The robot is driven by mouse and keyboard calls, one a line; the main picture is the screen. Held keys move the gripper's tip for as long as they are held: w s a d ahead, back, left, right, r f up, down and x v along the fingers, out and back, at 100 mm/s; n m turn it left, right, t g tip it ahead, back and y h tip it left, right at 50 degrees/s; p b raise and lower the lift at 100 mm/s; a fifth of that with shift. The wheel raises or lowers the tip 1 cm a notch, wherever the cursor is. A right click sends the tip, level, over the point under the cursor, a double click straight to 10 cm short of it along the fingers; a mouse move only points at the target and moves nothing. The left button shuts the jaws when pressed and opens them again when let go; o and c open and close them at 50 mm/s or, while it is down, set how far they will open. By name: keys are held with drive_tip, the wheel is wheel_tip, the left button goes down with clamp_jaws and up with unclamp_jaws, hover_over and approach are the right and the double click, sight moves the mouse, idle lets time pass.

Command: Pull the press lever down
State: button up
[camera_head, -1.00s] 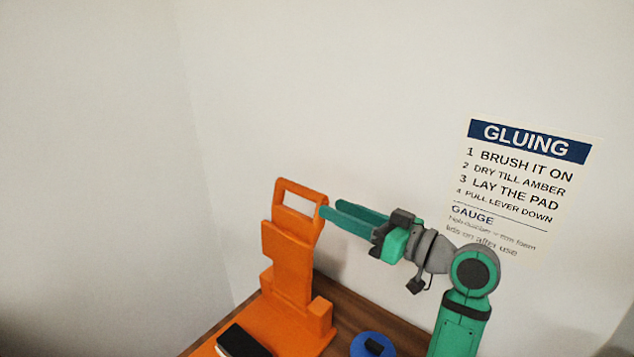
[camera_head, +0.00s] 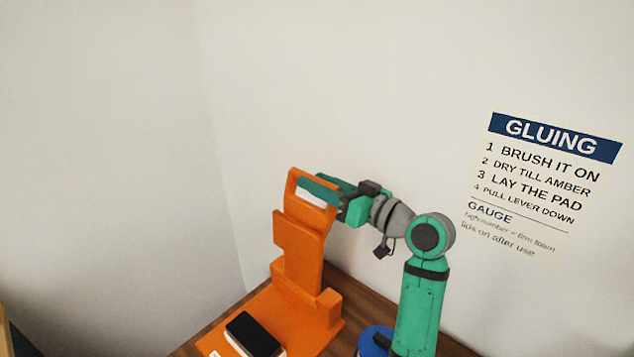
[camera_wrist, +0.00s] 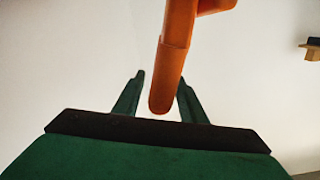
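The orange press (camera_head: 300,255) stands on the counter with its lever raised. The lever's looped handle (camera_head: 291,190) is at the top and also shows in the wrist view (camera_wrist: 176,45). My gripper (camera_head: 314,187) is at this handle, its fingers reaching in from the right. In the wrist view, an orange bar of the handle lies between my two green fingers (camera_wrist: 161,78). The fingers are apart, with a clear gap on the left; the right finger is close to the bar, and I cannot tell whether it touches.
A black pad on a white block (camera_head: 254,335) rests on the press base. A round blue object (camera_head: 376,338) stands on the brown wooden counter (camera_head: 350,288), partly hidden by my arm. A gluing sign (camera_head: 540,185) is on the wall behind. The space above the press is clear.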

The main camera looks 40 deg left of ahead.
drive_tip(key=shift+a, duration=0.3)
clamp_jaws()
